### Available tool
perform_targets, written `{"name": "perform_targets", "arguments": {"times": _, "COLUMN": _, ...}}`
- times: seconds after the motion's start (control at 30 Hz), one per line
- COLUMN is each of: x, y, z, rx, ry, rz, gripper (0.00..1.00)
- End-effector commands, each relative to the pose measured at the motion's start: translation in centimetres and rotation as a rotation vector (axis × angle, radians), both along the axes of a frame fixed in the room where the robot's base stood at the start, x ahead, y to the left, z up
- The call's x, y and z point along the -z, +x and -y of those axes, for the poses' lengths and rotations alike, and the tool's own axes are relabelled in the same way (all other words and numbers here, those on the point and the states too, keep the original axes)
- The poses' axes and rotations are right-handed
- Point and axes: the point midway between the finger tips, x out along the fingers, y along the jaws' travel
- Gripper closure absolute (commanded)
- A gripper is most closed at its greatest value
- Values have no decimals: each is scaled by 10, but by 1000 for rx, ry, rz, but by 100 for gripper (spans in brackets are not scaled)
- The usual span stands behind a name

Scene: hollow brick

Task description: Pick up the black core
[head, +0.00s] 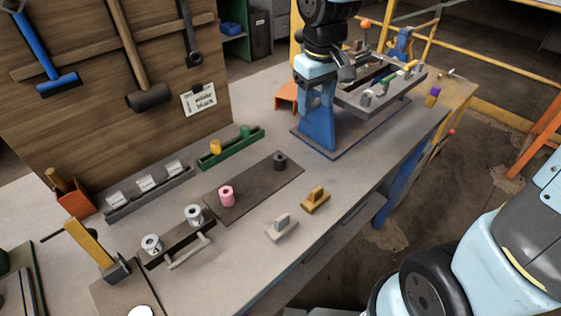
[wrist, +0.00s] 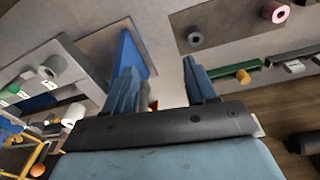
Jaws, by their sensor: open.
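The black core (head: 280,160) is a small dark cylinder standing on the far end of a dark mat (head: 252,185) on the workbench. In the wrist view the black core (wrist: 194,38) shows at the upper middle, beyond my fingers and apart from them. A pink core (head: 227,196) stands on the same mat, nearer the camera; it also shows in the wrist view (wrist: 274,12). My gripper (wrist: 160,86) is open, with nothing seen between its two blue fingers. In the head view my gripper's fingers are hard to make out near the blue stand.
The blue stand (head: 318,122) carries a raised tray right of the mat. A green rail (head: 232,147) with yellow and green cores lies behind the mat. Grey and yellow handled blocks (head: 315,201) sit in front.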

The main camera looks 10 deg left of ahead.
Motion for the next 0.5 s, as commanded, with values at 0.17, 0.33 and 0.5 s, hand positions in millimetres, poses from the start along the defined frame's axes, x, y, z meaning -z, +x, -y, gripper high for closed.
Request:
{"name": "perform_targets", "arguments": {"times": 0.17, "x": 31, "y": -3, "z": -46, "rx": -110, "ry": -18, "rz": -64, "gripper": 44}}
{"name": "perform_targets", "arguments": {"times": 0.33, "x": 45, "y": -6, "z": -67, "rx": -161, "ry": -24, "rz": -92, "gripper": 44}}
{"name": "perform_targets", "arguments": {"times": 0.5, "x": 60, "y": -8, "z": -72, "rx": -173, "ry": -27, "rz": -101, "gripper": 44}}
